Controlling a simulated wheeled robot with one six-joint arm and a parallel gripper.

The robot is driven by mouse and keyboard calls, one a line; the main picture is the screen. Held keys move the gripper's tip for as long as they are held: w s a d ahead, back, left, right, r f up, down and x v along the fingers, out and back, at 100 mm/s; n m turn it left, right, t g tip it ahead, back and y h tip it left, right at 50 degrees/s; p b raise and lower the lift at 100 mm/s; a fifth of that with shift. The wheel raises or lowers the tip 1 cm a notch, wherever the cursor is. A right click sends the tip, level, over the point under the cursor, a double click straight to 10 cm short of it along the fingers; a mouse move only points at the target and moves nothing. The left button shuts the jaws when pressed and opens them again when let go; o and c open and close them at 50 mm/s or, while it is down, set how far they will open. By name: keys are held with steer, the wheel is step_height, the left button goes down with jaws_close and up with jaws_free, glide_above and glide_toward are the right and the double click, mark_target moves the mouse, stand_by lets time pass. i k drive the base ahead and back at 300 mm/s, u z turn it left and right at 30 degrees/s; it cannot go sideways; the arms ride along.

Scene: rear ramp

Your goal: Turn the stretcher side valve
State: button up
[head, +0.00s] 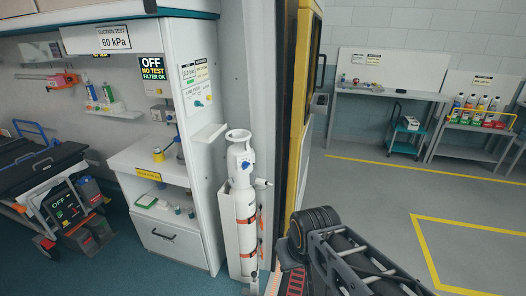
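A stretcher (40,165) with a dark top stands at the far left; I cannot make out a valve on it. A white gas cylinder (245,236) stands upright in a bracket on the end of the white cabinet. It has a small blue knob (245,165) near its top and a white outlet pointing right. A label plate (199,98) higher on the cabinet carries a teal knob (198,103) and a small yellow one. I cannot tell which of these is the stretcher side valve. My dark arm enters at the lower right; my gripper's fingertips are not clearly visible.
A yellow-framed door edge (304,95) stands just right of the cylinder. A white counter (150,166) is left of it. Behind right are a workbench (385,92) and a bottle shelf (478,127). The grey floor with yellow lines is open at right.

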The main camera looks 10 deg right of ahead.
mark_target(231, 180)
steer(key=i, duration=0.35)
steer(key=u, duration=0.25)
steer(key=k, duration=0.35)
steer(key=u, duration=1)
steer(key=k, duration=0.95)
steer(key=u, duration=0.05)
steer(key=i, duration=0.5)
steer(key=z, duration=0.75)
steer(key=i, duration=0.75)
steer(key=u, duration=0.55)
steer(key=i, duration=0.45)
steer(key=u, duration=0.4)
